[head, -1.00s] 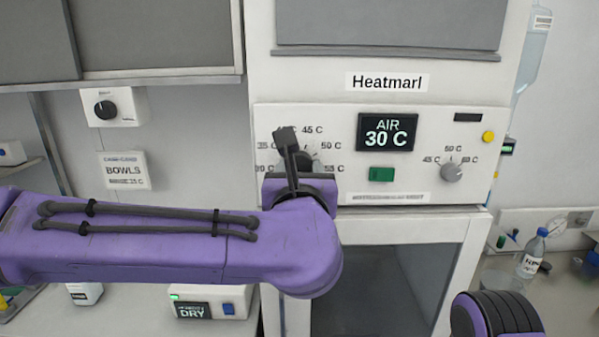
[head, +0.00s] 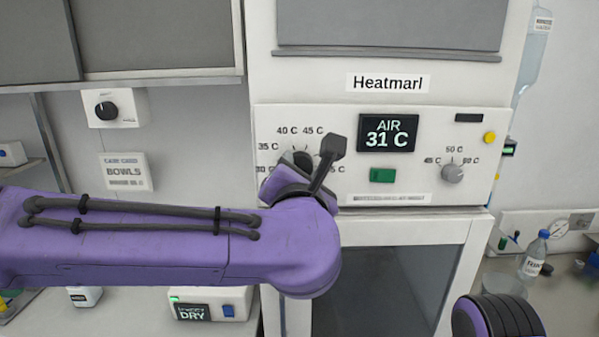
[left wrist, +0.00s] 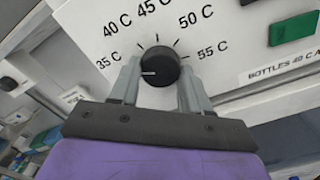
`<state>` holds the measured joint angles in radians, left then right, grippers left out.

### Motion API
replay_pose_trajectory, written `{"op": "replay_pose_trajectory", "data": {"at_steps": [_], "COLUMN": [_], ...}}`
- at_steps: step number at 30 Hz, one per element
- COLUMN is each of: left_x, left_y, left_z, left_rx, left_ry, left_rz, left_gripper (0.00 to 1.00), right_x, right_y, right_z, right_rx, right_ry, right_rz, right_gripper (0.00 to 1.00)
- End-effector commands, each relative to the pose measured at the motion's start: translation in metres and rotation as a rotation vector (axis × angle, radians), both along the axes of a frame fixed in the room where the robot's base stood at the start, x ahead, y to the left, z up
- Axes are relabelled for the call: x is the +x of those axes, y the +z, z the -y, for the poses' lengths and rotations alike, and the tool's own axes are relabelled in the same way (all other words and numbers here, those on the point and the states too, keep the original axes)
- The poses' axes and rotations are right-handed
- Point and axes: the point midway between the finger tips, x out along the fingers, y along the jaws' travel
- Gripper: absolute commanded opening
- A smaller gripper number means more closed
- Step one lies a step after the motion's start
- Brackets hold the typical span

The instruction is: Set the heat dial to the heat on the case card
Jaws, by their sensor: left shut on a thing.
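The heat dial (head: 299,157) is a black knob on the warmer's white panel, partly hidden behind my left gripper (head: 296,172). In the left wrist view, my left gripper (left wrist: 160,82) has one finger on each side of the dial (left wrist: 160,65) and is shut on it. The dial's white mark points left, slightly below the 35 C label. Labels from 35 C to 55 C show around it. The case card (head: 126,172) on the left wall reads BOWLS; its bottom line is too blurred to read surely. The display (head: 388,131) reads AIR 31 C. My right gripper is out of view.
A strip label (left wrist: 286,72) starts with BOTTLES 40 C. Another black knob (head: 105,110) is on the left wall. A DRY box (head: 211,305) stands below my left arm.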

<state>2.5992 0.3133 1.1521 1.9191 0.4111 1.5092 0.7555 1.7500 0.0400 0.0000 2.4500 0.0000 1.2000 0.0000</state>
Motion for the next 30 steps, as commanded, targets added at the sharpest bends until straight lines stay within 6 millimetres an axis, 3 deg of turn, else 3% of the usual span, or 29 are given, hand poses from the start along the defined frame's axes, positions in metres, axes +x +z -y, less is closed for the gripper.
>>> {"op": "replay_pose_trajectory", "data": {"at_steps": [19,20,22,30], "left_x": [-0.0002,-0.0002,-0.0002,-0.0006], "left_y": [0.0002,0.0002,0.0002,-0.0001], "left_z": [0.0001,0.0001,0.0001,0.0001], "left_rx": [0.060,0.060,0.060,0.059], "left_ry": [0.000,-0.001,-0.001,-0.001], "left_rz": [0.000,0.001,0.001,0.001], "left_gripper": [0.16,0.50,0.72,0.72], "right_x": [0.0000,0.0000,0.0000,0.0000], "right_y": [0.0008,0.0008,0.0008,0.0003], "right_z": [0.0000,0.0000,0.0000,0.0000], "right_rx": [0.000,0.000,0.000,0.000], "right_ry": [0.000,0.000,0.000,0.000], "right_rz": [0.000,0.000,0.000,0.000], "right_gripper": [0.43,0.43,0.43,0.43]}}
